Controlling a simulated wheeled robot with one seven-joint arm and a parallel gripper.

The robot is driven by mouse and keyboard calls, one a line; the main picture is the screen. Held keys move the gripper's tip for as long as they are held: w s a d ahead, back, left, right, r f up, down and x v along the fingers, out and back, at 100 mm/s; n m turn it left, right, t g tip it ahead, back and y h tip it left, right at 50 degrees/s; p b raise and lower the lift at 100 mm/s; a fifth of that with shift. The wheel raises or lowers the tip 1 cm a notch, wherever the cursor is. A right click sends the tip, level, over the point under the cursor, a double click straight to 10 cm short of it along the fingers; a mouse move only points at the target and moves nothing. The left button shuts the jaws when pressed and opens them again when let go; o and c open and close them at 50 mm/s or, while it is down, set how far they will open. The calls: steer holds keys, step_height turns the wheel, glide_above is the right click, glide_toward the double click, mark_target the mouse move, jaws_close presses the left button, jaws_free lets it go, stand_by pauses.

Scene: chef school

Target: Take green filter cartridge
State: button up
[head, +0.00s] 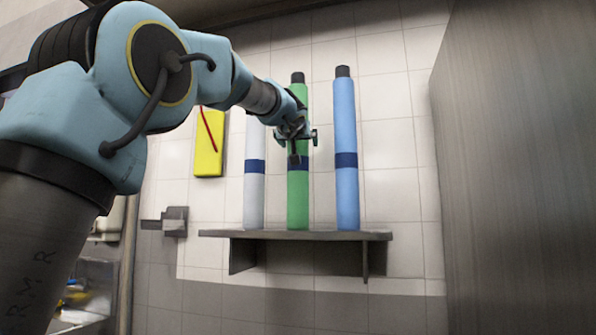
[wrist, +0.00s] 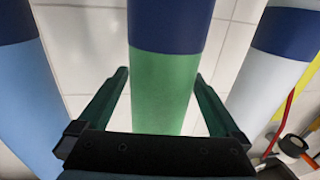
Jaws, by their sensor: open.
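The green filter cartridge (head: 298,205) stands upright on a wall shelf, between a white cartridge (head: 254,200) and a blue cartridge (head: 346,200). It has a dark cap and a dark blue band. My gripper (head: 297,150) is at its upper middle, near the band, and hides part of it. In the wrist view the green cartridge (wrist: 165,85) fills the gap between the fingers of my open gripper (wrist: 161,76), one finger on each side. I cannot tell whether either finger touches it.
The shelf (head: 300,235) is narrow and fixed to the tiled wall. A yellow panel (head: 208,145) with a red cord hangs left of the white cartridge. A large grey metal surface (head: 520,170) stands at the right. The neighbouring cartridges leave small gaps beside the green one.

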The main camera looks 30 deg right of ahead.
steer(key=shift+x, duration=0.75)
steer(key=shift+c, duration=0.2)
jaws_close()
steer(key=shift+r, duration=0.3)
